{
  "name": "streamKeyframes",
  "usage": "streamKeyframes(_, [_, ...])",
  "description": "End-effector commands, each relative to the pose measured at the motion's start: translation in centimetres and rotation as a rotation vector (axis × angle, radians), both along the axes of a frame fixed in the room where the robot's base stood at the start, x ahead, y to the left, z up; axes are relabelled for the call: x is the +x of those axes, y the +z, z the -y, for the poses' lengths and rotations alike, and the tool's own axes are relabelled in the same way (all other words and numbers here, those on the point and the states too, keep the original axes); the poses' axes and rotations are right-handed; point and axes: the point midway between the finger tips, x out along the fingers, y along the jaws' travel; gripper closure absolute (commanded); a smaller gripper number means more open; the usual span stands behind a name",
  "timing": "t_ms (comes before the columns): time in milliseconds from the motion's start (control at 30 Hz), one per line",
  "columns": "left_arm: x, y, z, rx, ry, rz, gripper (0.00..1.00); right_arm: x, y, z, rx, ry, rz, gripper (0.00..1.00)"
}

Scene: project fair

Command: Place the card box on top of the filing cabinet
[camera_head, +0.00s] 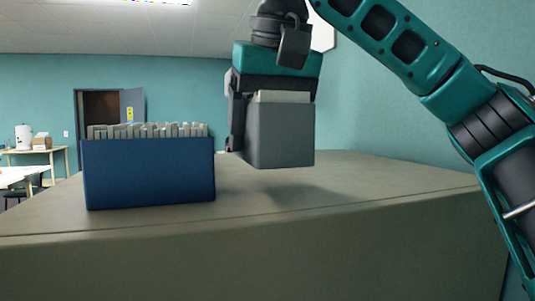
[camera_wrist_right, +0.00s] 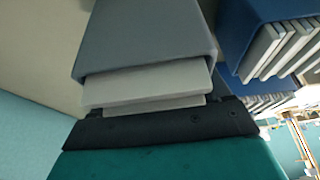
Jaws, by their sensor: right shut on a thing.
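The card box (camera_head: 280,135) is a grey open-topped box with pale cards showing at its top. My right gripper (camera_head: 272,90) comes down from above and is shut on it, holding it upright. The box hangs a little above the filing cabinet's flat grey-beige top (camera_head: 400,185), with a soft shadow below it. In the right wrist view the card box (camera_wrist_right: 145,38) fills the upper middle, its cards facing the gripper palm (camera_wrist_right: 160,122). The far finger is mostly hidden. My left gripper is not in view.
A blue file box (camera_head: 150,172) full of grey folders stands on the cabinet top, close to the left of the card box. It also shows at the right of the wrist view (camera_wrist_right: 250,25). The top's right side is clear. A teal wall stands behind.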

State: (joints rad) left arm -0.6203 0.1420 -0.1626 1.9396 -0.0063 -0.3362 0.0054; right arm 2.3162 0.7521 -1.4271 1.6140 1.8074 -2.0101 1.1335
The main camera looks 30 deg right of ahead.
Motion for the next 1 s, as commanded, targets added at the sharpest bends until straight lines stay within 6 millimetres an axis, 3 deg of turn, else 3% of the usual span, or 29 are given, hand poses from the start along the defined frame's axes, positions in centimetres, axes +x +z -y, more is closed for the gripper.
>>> streamKeyframes(233, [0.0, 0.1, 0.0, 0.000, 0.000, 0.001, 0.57, 0.0, -3.1, 0.0, -0.001, 0.001, 0.001, 0.67])
streamKeyframes(600, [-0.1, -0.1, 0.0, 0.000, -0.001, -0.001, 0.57, 0.0, -3.6, 0.0, 0.001, 0.000, 0.000, 0.67])
streamKeyframes(633, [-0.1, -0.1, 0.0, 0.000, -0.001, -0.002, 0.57, 0.0, -3.6, 0.0, 0.000, 0.001, -0.001, 0.21])
streamKeyframes(867, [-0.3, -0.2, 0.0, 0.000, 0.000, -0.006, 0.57, 0.0, -3.5, 0.0, 0.000, 0.001, -0.001, 0.00])
streamKeyframes(1000, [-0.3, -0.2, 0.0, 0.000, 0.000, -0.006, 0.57, 0.0, -3.5, 0.0, 0.000, 0.001, -0.001, 0.00])
